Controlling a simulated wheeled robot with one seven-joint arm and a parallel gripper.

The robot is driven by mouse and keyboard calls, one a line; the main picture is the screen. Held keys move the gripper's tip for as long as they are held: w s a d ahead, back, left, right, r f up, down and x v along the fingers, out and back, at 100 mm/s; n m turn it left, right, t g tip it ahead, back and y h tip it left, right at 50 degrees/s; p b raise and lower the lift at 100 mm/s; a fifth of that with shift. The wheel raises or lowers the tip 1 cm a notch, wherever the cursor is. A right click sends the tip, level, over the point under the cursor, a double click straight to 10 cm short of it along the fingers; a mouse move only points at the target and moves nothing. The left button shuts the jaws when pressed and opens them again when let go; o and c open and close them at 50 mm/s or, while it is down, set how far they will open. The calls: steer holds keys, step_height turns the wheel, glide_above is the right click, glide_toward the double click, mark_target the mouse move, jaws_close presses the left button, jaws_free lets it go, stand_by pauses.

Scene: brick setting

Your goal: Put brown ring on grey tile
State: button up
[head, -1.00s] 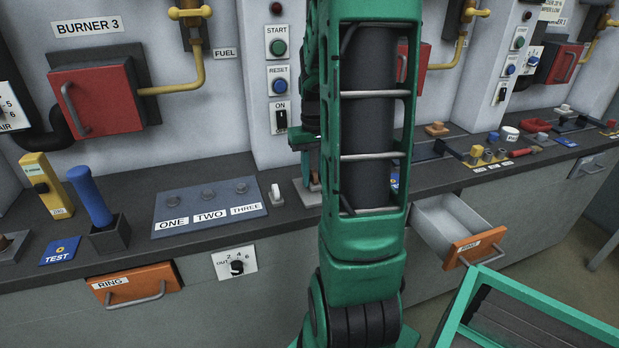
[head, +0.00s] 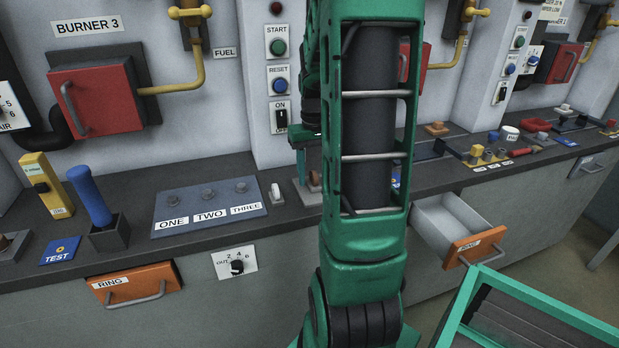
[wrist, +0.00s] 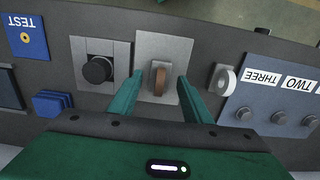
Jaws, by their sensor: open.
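The brown ring (wrist: 160,84) stands on edge on the grey tile (wrist: 178,50) in the wrist view, seen nearly edge-on. My gripper (wrist: 160,76) is open, with one green finger on each side of the ring and a visible gap to it on both sides. In the head view the grey tile (head: 303,196) lies on the dark counter, partly behind my arm. The brown ring (head: 314,180) shows there as a small patch beside my gripper (head: 308,176), mostly hidden.
A white ring (head: 276,194) stands left of the tile, beside the blue-grey panel (head: 208,206) labelled ONE, TWO, THREE. A black knob on a grey plate (wrist: 122,52) sits on the tile's other side. An open drawer (head: 478,247) juts out at right.

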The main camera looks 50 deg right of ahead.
mark_target(314, 172)
step_height(314, 172, up, 10)
steer(key=shift+r, duration=0.1)
steer(key=s+a+f, duration=0.2)
steer(key=s+a, duration=0.5)
steer(key=a, duration=0.1)
steer(key=s+a+f, duration=0.3)
steer(key=s+a, duration=0.4)
steer(key=a, duration=0.2)
steer(key=shift+s+a+f, duration=0.15)
steer(key=shift+s+a, duration=0.05)
steer(key=shift+s, duration=0.2)
